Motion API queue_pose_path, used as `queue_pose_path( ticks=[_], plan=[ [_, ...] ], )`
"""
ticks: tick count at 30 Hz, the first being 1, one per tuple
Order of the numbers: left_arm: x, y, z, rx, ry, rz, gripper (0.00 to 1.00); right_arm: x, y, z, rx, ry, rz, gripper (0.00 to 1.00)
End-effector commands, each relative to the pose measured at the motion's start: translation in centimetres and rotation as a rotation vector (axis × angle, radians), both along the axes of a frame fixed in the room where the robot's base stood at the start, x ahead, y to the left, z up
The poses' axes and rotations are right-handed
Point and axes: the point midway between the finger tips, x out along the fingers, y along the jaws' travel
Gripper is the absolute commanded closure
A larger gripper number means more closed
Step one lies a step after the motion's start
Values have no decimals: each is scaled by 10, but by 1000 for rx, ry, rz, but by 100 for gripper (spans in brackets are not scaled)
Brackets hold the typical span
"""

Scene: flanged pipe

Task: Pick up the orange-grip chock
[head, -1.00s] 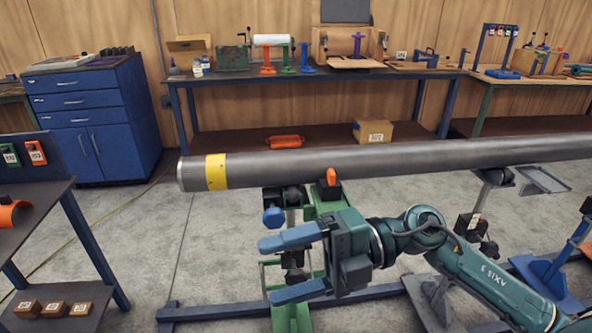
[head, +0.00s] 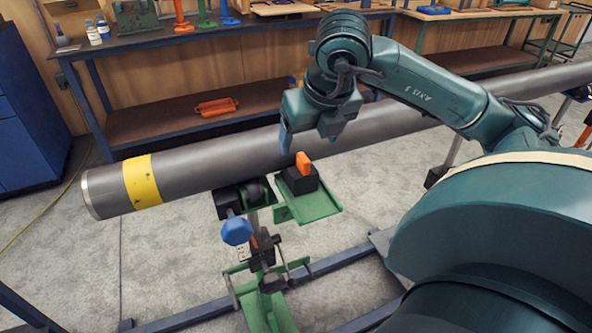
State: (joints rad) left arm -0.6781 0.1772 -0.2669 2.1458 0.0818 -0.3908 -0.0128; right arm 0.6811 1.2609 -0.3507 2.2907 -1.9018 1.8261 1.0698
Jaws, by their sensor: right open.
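The orange-grip chock is a black block with an upright orange grip (head: 303,162). It sits on a green plate (head: 318,207) of the pipe stand, on the near side of the steel pipe (head: 195,182). My right gripper (head: 309,146) points down with its blue fingers apart and nothing between them. In the head view its fingertips appear in front of the pipe, just above the chock's grip. The grip stands clear of both fingers, and the exact depth gap cannot be told. My left gripper is not in view.
The long pipe with a yellow band (head: 142,182) runs across the view on stands. A blue knob (head: 237,231) is left of the chock. My arm covers the right side. A workbench (head: 130,58) stands behind, with an orange part (head: 216,107) on its lower shelf.

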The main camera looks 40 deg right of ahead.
Motion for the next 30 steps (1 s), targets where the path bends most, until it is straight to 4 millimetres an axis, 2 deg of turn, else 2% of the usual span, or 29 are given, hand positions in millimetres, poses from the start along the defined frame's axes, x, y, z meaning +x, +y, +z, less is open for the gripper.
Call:
queue_pose_path(
  ticks=[1, 3, 11, 17, 21, 30],
  plan=[
    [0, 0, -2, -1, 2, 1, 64, 3, -1, -11, 0, 5, 1, 25],
    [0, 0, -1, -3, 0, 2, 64, 8, -2, -22, 1, 5, 2, 25],
    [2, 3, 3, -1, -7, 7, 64, 17, -4, -40, 3, 2, 4, 25],
    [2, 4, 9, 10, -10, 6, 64, 32, -7, -63, 5, 6, 3, 25],
    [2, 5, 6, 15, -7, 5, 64, 38, -10, -79, 3, 3, 4, 25],
    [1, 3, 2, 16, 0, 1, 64, 40, -10, -83, 2, 0, 5, 26]
  ],
)
